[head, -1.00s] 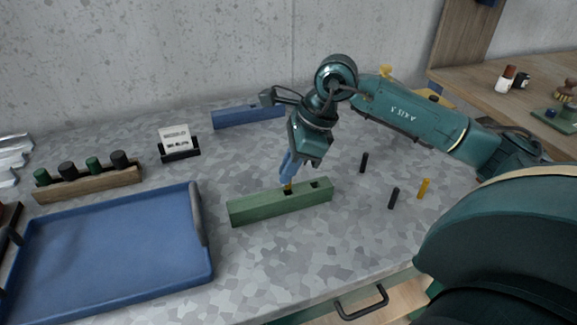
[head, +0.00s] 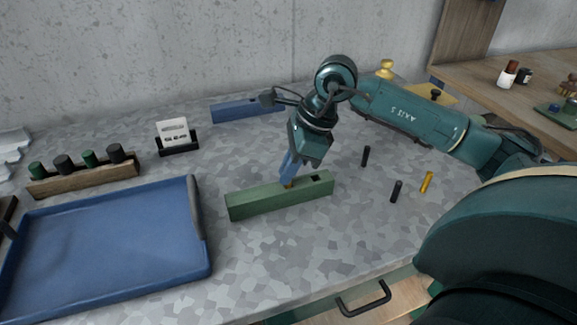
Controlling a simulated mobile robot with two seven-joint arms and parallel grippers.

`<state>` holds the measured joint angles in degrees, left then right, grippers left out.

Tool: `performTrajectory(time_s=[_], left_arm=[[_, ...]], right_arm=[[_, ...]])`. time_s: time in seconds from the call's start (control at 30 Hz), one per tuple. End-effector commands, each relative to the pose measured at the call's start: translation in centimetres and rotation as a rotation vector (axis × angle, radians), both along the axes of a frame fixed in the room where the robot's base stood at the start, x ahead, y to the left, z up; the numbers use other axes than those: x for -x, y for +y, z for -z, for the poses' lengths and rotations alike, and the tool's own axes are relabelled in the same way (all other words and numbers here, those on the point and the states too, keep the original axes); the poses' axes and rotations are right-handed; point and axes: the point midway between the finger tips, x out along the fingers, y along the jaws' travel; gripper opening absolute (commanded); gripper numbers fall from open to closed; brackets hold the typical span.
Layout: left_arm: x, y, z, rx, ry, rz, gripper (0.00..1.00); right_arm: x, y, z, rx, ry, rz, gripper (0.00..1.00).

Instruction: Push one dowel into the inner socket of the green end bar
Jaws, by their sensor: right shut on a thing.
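The green end bar (head: 279,197) lies on the speckled worktop, with an open square socket (head: 317,178) near its right end. My right gripper (head: 289,178) points down at the bar's top near its middle and is shut on a dowel. Only a small yellowish bit of this dowel (head: 288,186) shows at the blue fingertips, at the bar's top face; how deep it sits is hidden. Two dark dowels, one (head: 366,156) and another (head: 396,191), and a yellow dowel (head: 426,182) stand on the worktop to the right. My left gripper is not in view.
A blue tray (head: 203,240) fills the front left. A wooden rack (head: 84,180) with several dark and green capped bottles and a card holder (head: 178,148) stand behind it. A blue bar (head: 232,110) lies at the back. The worktop in front of the green bar is clear.

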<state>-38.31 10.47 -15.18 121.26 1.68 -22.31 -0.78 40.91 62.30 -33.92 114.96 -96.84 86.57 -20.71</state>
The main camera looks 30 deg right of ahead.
Motion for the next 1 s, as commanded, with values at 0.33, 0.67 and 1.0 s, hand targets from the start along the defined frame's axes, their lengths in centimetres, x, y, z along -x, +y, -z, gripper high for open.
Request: performTrajectory(time_s=[0.33, 0.67, 1.0], left_arm=[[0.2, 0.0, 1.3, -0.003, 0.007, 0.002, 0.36], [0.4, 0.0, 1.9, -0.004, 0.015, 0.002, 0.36], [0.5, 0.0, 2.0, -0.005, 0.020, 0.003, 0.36]], right_arm=[[0.0, 0.0, 1.0, 0.000, -0.001, 0.000, 0.00], [0.0, 0.0, 1.4, 0.000, 0.000, 0.000, 0.21], [0.0, 0.0, 1.4, 0.000, 0.000, 0.000, 0.37]])
